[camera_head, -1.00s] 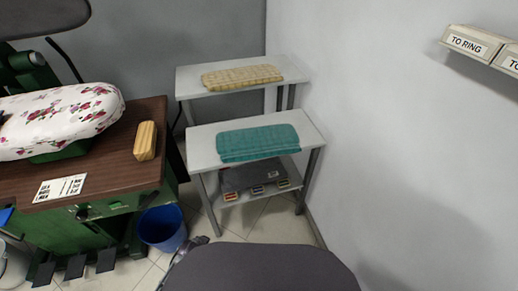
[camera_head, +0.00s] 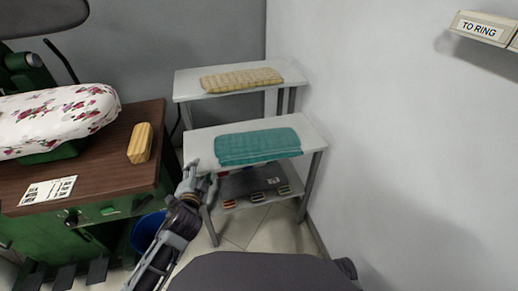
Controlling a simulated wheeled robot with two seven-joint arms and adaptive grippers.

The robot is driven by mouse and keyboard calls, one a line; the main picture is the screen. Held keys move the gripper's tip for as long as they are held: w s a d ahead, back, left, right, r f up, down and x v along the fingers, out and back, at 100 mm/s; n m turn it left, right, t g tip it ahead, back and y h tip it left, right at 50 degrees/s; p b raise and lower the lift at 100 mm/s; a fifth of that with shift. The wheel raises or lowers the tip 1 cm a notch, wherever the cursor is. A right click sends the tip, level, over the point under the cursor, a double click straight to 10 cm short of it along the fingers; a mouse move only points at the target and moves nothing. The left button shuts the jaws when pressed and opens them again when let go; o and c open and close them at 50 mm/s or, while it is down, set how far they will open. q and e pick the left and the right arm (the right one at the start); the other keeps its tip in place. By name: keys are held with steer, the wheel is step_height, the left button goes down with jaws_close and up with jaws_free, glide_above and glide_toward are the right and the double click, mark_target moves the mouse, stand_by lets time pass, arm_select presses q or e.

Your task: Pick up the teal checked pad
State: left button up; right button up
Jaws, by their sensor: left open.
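The teal checked pad (camera_head: 258,147) lies flat on the top of the nearer white table (camera_head: 203,149). My left gripper (camera_head: 197,180) is at the table's front left corner, left of the pad and apart from it. It is open and empty, with its fingers pointing up in the picture. My right gripper is not in view.
A yellow checked pad (camera_head: 241,79) lies on the farther white table (camera_head: 188,86). The wooden-topped green ironing station (camera_head: 98,178) stands at left, with a wooden block (camera_head: 140,143) on it. A blue bucket (camera_head: 148,229) is partly behind my left arm. A wall closes the right side.

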arm_select(q)
steer(key=w+d+r+m+t+h, duration=0.1)
steer(key=d+r+m+t+h, duration=0.2)
steer(key=r, duration=0.4)
steer(key=w+d+r+m+t+h, duration=0.2)
steer(key=d+r+m, duration=0.1)
steer(key=r+m, duration=0.25)
steer(key=s+d+r+m+g+h, duration=0.35)
steer(key=d+m+h, duration=0.3)
steer(key=m, duration=0.55)
steer(key=s+d+r+m+g+h, duration=0.25)
steer(key=d+m+g+h, duration=0.35)
steer(key=m, duration=0.6)
steer(key=w+a+f+m+g+y, duration=0.3)
steer(key=a+f+m+y, duration=0.4)
steer(key=f+m, duration=0.3)
steer(key=shift+w+f+y, duration=0.15)
steer(key=shift+w+y, duration=0.2)
steer(key=shift+y, duration=0.3)
steer(key=shift+w+f, duration=0.1)
